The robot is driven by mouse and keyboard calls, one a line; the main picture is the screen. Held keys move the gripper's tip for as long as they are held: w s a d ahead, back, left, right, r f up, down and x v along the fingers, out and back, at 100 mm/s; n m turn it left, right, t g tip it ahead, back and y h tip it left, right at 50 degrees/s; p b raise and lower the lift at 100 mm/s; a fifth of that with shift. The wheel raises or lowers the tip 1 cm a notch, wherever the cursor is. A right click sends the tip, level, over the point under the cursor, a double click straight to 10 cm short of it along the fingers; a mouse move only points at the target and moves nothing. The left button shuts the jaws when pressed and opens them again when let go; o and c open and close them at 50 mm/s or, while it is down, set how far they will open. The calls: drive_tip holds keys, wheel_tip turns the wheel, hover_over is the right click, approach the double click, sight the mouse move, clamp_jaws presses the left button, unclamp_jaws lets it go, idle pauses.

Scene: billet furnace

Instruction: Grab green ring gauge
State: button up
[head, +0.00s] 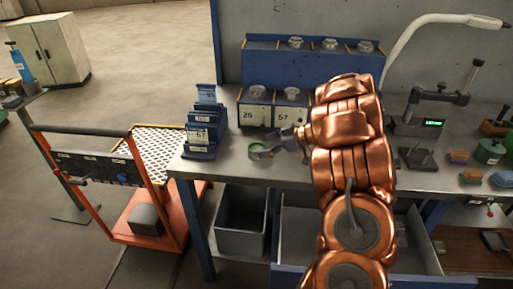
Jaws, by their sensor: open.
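A green ring gauge (259,152) lies on the grey metal bench (230,170), near its front left part. My copper-coloured arm comes up from the bottom of the head view and bends left over the bench. My gripper (278,147) is at the end of the arm, just right of the ring and very close to it. It is small and partly hidden by the arm, and its jaws are open. I cannot tell whether a finger touches the ring or reaches over it.
A blue card holder (201,135) stands left of the ring. A blue rack (262,104) with numbered bins stands behind it. A measuring stand (419,155) and small coloured blocks (458,157) are right of my arm. An orange trolley (140,215) stands left of the bench.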

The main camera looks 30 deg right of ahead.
drive_tip(key=shift+x, duration=1.1)
drive_tip(key=shift+c, duration=0.2)
drive_tip(key=shift+r, duration=0.1)
drive_tip(key=c, duration=1.4)
drive_tip(key=shift+d+r, duration=0.1)
drive_tip(key=shift+r, duration=0.75)
drive_tip(key=shift+r+b, duration=0.35)
drive_tip(key=shift+r, duration=0.6)
drive_tip(key=shift+s+a, duration=0.6)
drive_tip(key=s+a+r+b, duration=0.1)
drive_tip(key=s+a+b, duration=0.1)
drive_tip(key=s+a, duration=0.7)
drive_tip(key=shift+s+a+r+b, duration=0.2)
drive_tip(key=shift+s+a+b, duration=0.15)
drive_tip(key=shift+s, duration=0.5)
